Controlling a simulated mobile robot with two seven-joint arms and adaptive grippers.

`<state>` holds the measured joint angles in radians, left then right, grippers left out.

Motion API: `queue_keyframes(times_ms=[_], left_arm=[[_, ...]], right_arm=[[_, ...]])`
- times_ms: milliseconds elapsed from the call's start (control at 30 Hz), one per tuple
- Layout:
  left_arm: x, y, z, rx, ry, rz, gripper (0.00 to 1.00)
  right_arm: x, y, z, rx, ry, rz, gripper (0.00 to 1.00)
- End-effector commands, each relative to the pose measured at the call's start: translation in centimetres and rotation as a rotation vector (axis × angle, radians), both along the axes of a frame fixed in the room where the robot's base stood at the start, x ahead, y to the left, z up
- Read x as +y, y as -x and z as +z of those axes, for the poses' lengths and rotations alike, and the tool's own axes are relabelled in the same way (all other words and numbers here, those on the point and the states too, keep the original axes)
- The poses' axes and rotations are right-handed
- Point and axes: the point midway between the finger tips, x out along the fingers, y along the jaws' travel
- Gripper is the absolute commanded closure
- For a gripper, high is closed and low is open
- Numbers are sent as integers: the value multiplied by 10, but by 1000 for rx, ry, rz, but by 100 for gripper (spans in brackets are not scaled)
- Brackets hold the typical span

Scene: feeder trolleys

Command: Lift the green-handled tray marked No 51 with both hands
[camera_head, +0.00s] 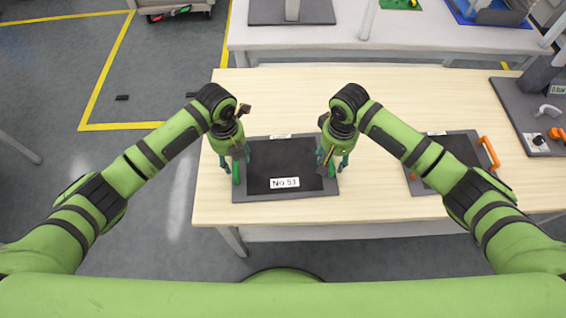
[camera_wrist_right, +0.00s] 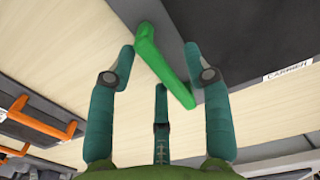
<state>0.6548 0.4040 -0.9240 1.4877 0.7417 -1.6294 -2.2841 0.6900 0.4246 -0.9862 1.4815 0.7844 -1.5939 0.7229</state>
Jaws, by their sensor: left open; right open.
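The dark tray (camera_head: 285,162) lies flat on the wooden table, its front label (camera_head: 284,183) reading No 51 or similar, the last digit small. Its left green handle (camera_head: 236,174) shows beside my left gripper (camera_head: 235,163), which is open above that side. My right gripper (camera_head: 331,163) is open over the right side and mostly covers that handle. In the right wrist view the right green handle (camera_wrist_right: 163,66) runs between the spread fingers of my right gripper (camera_wrist_right: 160,68), with no finger visibly closed on it. The tray's dark surface (camera_wrist_right: 250,40) is behind.
A second dark tray (camera_head: 458,150) with orange handles (camera_head: 488,152) lies to the right; an orange handle (camera_wrist_right: 45,122) also shows in the wrist view. A grey device (camera_head: 540,105) stands at the far right. The table (camera_head: 290,90) is clear behind the trays.

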Motion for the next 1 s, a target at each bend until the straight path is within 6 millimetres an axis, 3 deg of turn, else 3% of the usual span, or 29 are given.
queue_keyframes(times_ms=[367,400,500,533,1000], left_arm=[[0,0,-8,-1,0,-2,50],[0,0,-8,-1,0,-1,54],[0,0,-8,-1,0,-1,94],[0,0,-8,-1,0,-1,100],[0,-1,-3,-3,1,-1,100]], right_arm=[[0,0,-8,0,0,1,50],[0,0,-8,0,0,1,54],[0,0,-8,0,0,1,94],[0,0,-8,0,0,1,100],[0,0,-3,-1,-1,0,100]])
